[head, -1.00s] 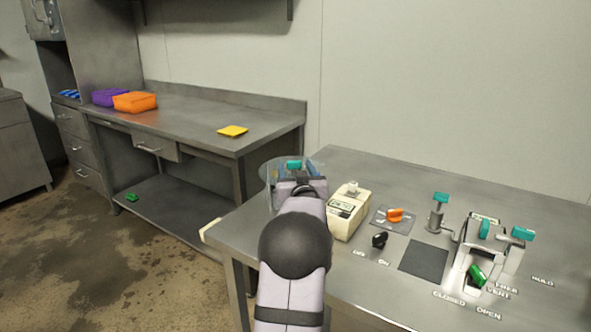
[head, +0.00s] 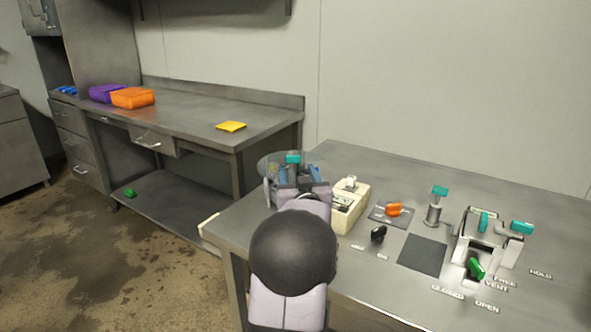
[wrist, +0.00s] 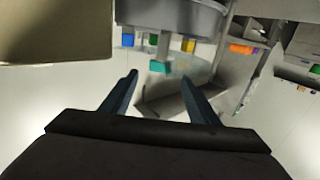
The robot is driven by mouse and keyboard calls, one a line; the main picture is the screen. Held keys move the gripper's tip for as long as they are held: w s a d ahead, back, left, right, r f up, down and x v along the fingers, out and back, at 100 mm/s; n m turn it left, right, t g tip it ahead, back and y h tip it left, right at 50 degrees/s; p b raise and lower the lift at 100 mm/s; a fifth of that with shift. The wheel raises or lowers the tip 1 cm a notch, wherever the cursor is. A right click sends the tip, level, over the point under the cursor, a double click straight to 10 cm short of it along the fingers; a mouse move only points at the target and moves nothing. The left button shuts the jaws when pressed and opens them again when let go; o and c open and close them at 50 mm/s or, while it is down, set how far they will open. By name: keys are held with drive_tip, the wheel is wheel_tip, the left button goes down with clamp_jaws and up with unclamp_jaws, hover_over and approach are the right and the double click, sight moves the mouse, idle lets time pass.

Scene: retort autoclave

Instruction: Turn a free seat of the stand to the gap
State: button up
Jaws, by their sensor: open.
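The stand (head: 267,166) is at the table's left back corner, with a clear round guard and a teal knob (head: 293,158) on top. My gripper (head: 291,180) is in front of it, jaws apart and empty, and hides much of it. In the wrist view the teal knob (wrist: 158,66) shows just beyond the open fingertips (wrist: 159,78), roughly between them; I cannot tell if they touch. Blue, yellow and green pieces show around a grey rounded body there. The seats and the gap are too hidden to tell apart.
A cream box (head: 347,208) stands close to my gripper's right. Farther right are an orange knob (head: 393,209), a black knob (head: 378,233), a teal-topped post (head: 437,208) and a lever unit (head: 490,240). A back bench (head: 190,124) holds purple and orange boxes.

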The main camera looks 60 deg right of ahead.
drive_tip(key=shift+s+a, duration=0.35)
drive_tip(key=shift+a, duration=0.05)
